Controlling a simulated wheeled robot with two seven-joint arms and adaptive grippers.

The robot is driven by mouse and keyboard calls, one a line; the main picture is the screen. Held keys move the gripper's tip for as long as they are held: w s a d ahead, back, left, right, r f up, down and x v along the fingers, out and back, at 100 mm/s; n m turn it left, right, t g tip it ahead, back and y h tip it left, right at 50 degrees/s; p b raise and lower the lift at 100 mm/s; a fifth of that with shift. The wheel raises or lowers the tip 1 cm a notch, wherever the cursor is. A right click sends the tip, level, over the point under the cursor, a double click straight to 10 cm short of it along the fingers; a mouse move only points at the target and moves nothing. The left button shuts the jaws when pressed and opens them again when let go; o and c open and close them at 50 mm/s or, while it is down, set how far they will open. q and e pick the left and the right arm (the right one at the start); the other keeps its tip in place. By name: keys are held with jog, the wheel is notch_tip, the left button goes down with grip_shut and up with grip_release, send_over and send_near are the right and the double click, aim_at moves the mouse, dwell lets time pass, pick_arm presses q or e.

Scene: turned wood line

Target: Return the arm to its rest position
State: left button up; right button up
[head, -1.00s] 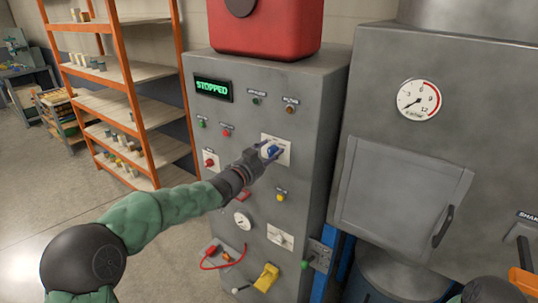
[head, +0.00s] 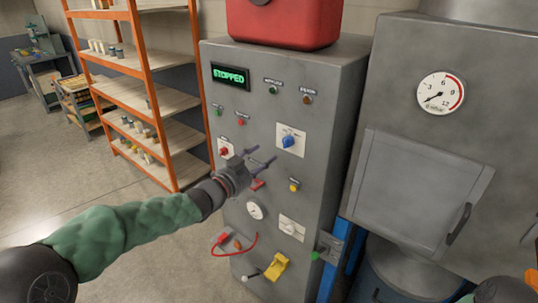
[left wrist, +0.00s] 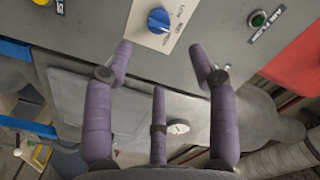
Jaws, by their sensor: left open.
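My left gripper (head: 262,162) is open and empty in front of the grey control cabinet (head: 325,110). In the head view it is below and left of the blue rotary knob (head: 290,141) on its white plate, clear of the knob. In the left wrist view the open purple-grey fingers (left wrist: 160,70) have nothing between them, and the blue knob (left wrist: 158,20) shows beyond them at the top. The green-sleeved left arm (head: 125,232) reaches in from the lower left. My right gripper is not in view; only a bit of green shows at the bottom right.
The cabinet carries a green STOPPED display (head: 230,76), a red knob (head: 224,152), a yellow button (head: 294,185), a yellow lever (head: 278,266) and a red cable (head: 236,248). A grey machine with a hatch (head: 415,190) stands right. Orange shelving (head: 150,90) stands left, with open floor before it.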

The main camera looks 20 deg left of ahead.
pick_arm(q)
jog(key=shift+s+a, duration=0.15)
jog(key=shift+s, duration=0.25)
jog(key=s+d+f+n+g+y, duration=0.1)
jog(key=d+f+n+g, duration=0.15)
jog(key=f, duration=0.85)
jog(key=s+d+f+n+g, duration=0.2)
jog(key=f+n, duration=0.1)
jog(key=f, duration=0.8)
jog(key=s+d+f+n+g+y, duration=0.1)
jog(key=d+f+n+g, duration=0.15)
jog(key=f, duration=0.85)
jog(key=s+d+f+n+g, duration=0.2)
jog(key=s+f+g, duration=0.1)
jog(key=s+f, duration=0.4)
jog(key=s+d+f+n+g, duration=0.2)
jog(key=s+f, duration=0.5)
jog(key=s, duration=0.4)
jog(key=s+d+f+n+g, duration=0.2)
jog(key=s+d+f+g, duration=0.1)
jog(key=s+f, duration=0.4)
jog(key=shift+s+d+f+g, duration=0.3)
jog(key=shift+s+d+g, duration=0.05)
jog(key=shift+s+g, duration=0.5)
jog(key=shift+c, duration=0.3)
